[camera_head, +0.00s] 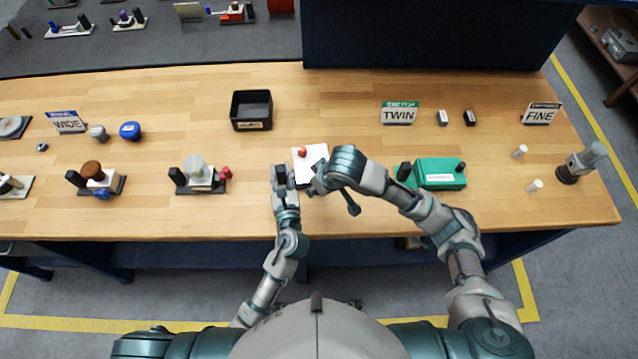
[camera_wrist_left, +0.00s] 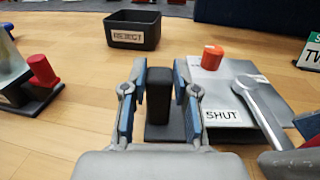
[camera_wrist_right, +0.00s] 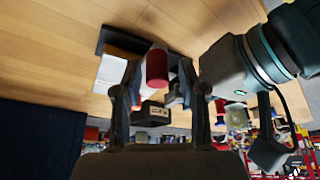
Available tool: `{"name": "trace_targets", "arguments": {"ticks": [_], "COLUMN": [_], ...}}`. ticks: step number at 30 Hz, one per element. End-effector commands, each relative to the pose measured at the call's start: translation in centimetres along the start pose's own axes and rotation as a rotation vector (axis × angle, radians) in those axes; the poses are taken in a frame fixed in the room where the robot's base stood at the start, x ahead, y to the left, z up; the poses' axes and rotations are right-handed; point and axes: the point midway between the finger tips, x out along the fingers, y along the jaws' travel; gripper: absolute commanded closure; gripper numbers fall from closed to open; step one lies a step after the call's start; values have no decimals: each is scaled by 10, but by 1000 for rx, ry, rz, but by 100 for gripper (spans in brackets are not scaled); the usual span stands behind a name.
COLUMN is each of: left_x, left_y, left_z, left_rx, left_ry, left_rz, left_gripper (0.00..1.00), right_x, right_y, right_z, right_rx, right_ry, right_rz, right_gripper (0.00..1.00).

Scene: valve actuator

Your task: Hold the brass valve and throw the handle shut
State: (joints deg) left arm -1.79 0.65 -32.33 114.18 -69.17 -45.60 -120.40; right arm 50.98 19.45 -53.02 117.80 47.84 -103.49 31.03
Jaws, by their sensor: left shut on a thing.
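The valve unit is a pale plate (camera_head: 311,152) with an orange-red knob (camera_wrist_left: 212,57); no brass colour is clear to see on it. In the left wrist view a grey lever handle (camera_wrist_left: 262,112) lies over the plate beside a SHUT label (camera_wrist_left: 222,117). My left gripper (camera_head: 281,178) is shut on an upright black post (camera_wrist_left: 158,95) at the unit's left side. My right gripper (camera_head: 316,184) is at the unit's right front. In the right wrist view its fingers stand apart, either side of a red cylinder (camera_wrist_right: 157,66), with gaps showing; contact is not visible.
A black REJECT bin (camera_head: 252,110) stands behind and left. Another fixture with a red knob (camera_head: 201,178) is to the left, and a green box (camera_head: 440,173) is to the right. Sign blocks such as TWIN (camera_head: 399,113) stand farther back. The bench's front strip is mostly clear.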

Motion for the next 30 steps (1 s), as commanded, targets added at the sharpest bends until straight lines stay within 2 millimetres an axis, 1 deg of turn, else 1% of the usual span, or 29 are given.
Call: {"name": "trace_targets", "arguments": {"ticks": [8, 11, 14, 21, 24, 27, 30], "left_x": [0, 0, 0, 0, 0, 0, 0], "left_y": [1, 1, 1, 1, 1, 1, 1], "left_z": [-1, -1, -1, -1, -1, -1, -1], "left_rx": [1, 1, 2, 2, 2, 2, 2], "left_ry": [3, 3, 3, 3, 2, 2, 2], "left_rz": [2, 2, 3, 3, 3, 3, 3], "left_gripper": [100, 100, 100, 100, 100, 100, 100], "right_x": [0, -5, -19, -74, -93, -107, -115], "right_y": [2, 2, 2, 2, 2, 3, 2], "right_z": [0, 0, -1, -1, 0, -1, 0], "right_rx": [3, 3, 2, 1, 1, 0, 1], "right_ry": [-1, 1, 2, 5, 3, 3, 0], "right_rz": [3, 4, 4, 4, 3, 6, 3], "right_gripper": [53, 53, 53, 53, 53, 53, 53]}}
